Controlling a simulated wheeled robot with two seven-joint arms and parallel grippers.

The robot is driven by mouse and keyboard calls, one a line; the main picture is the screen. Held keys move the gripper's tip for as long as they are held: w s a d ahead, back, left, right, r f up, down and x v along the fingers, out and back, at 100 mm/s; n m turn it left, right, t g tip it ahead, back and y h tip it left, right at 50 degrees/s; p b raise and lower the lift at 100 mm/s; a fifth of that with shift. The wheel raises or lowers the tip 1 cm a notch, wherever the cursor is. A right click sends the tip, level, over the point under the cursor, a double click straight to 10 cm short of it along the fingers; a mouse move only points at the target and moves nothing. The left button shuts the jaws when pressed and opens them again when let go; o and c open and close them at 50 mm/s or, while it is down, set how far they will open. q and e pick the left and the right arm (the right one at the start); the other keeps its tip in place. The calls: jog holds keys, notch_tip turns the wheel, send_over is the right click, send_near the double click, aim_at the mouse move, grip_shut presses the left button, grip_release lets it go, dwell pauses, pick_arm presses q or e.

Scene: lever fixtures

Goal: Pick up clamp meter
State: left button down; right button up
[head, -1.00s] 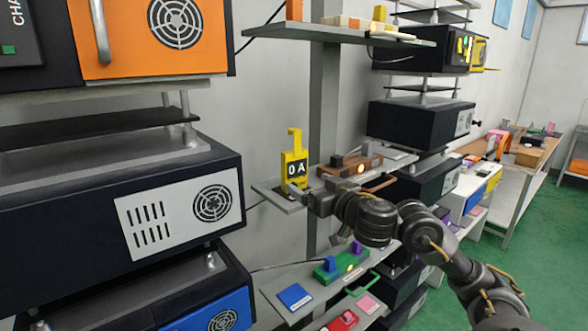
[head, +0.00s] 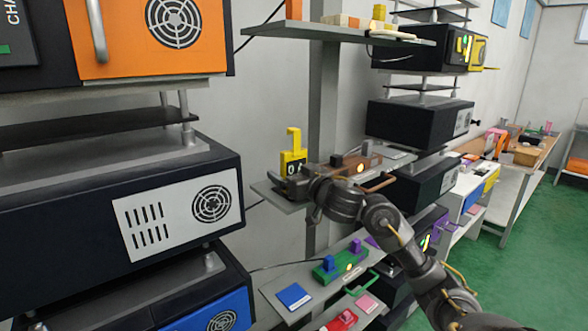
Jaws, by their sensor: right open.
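The yellow clamp meter (head: 291,158) with a black display stands upright on the middle grey shelf, its hook-shaped jaw at the top. My right gripper (head: 288,186) is open at the meter's lower front. The gripper and wrist hide the meter's lower part and part of its display. I cannot tell whether the fingers touch it. My left gripper is not in view.
A brown lever fixture (head: 358,168) with a lit lamp sits just right of the meter on the same shelf. Below is a shelf with a green fixture (head: 340,264) and a blue plate (head: 294,297). A shelf (head: 345,33) hangs above. Dark instrument boxes (head: 120,205) stand at left.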

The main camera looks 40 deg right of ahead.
jog(key=c, duration=1.2)
jog(key=shift+r, duration=0.1)
